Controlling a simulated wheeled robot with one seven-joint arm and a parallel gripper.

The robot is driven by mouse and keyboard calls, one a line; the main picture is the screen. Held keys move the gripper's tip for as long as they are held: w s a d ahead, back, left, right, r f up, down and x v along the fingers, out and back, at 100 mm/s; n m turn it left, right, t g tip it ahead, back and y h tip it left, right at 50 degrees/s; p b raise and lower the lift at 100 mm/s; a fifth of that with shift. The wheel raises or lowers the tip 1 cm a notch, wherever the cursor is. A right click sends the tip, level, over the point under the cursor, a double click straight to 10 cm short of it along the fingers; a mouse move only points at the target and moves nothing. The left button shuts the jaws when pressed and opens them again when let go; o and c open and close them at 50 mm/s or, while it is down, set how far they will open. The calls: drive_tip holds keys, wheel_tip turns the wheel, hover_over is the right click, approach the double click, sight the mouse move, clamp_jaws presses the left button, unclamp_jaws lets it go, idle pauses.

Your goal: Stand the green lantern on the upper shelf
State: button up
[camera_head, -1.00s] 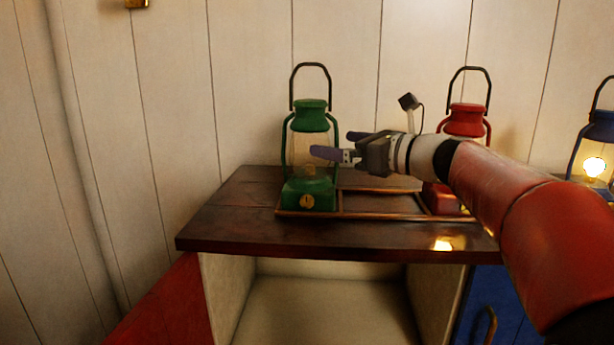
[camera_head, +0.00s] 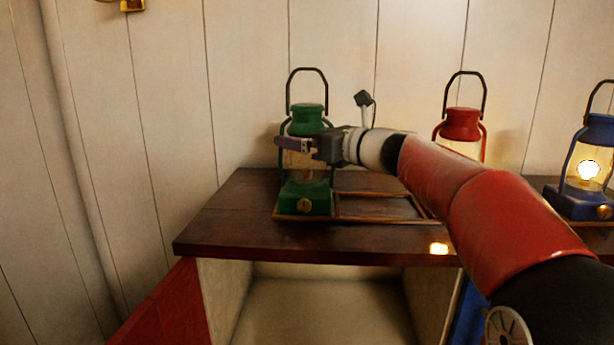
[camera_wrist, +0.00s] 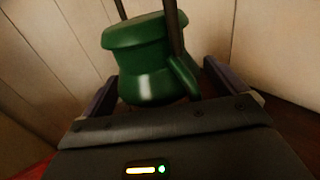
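The green lantern (camera_head: 305,195) stands upright in the left part of a low rail on the dark wooden counter top, its dark handle raised. My gripper (camera_head: 292,144) reaches it from the right at the height of its glass, one finger crossing in front. In the wrist view the green lantern's top (camera_wrist: 150,65) lies between the two spread fingers (camera_wrist: 165,95). The gripper looks open around it, with no clear grip visible. The lower lantern is hidden in the wrist view. No upper shelf can be made out.
A red lantern (camera_head: 463,125) stands behind my arm, and a lit blue lantern (camera_head: 588,165) is at the right. An open cabinet space (camera_head: 320,310) lies below. A brass fitting (camera_head: 132,5) is on the plank wall.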

drive_tip(key=c, duration=1.6)
drive_tip(key=shift+r, duration=0.15)
drive_tip(key=shift+c, duration=1)
